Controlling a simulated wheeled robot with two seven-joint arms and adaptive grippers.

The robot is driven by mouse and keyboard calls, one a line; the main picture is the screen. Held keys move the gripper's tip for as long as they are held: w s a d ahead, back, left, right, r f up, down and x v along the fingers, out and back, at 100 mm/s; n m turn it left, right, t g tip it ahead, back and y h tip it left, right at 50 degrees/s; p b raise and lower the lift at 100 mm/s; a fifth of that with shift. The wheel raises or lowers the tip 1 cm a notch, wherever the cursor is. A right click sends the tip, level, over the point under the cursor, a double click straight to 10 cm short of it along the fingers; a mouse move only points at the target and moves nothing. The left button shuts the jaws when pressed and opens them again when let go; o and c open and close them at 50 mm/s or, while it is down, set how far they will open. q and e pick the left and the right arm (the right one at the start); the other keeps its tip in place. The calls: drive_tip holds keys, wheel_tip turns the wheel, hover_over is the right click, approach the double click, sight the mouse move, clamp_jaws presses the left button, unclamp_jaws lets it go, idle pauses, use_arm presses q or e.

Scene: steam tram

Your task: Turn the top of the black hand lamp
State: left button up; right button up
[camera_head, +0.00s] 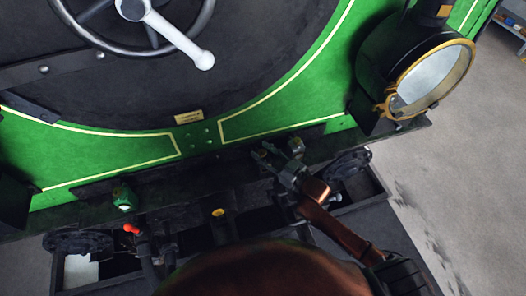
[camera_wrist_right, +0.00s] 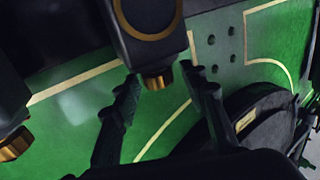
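In the right wrist view, the black hand lamp (camera_wrist_right: 176,40) hangs in from the upper edge, upside down in that picture. It has a brass ring round its front and a ribbed brass top (camera_wrist_right: 156,82). My right gripper (camera_wrist_right: 160,88) is open, with one dark finger on each side of the brass top; I see gaps to both fingers. In the head view the right gripper (camera_head: 281,152) is low in front of the tram's green front, and I cannot make out the hand lamp clearly there. My left gripper is not in view.
A large headlamp (camera_head: 425,78) with a brass rim stands to the right. A spoked handwheel (camera_head: 150,30) with a white handle is at the upper left. The dark buffer beam (camera_head: 225,170) runs below the green panels (camera_head: 270,125). Open floor (camera_head: 445,180) lies at the right.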

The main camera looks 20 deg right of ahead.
drive_tip(key=v, duration=1.2)
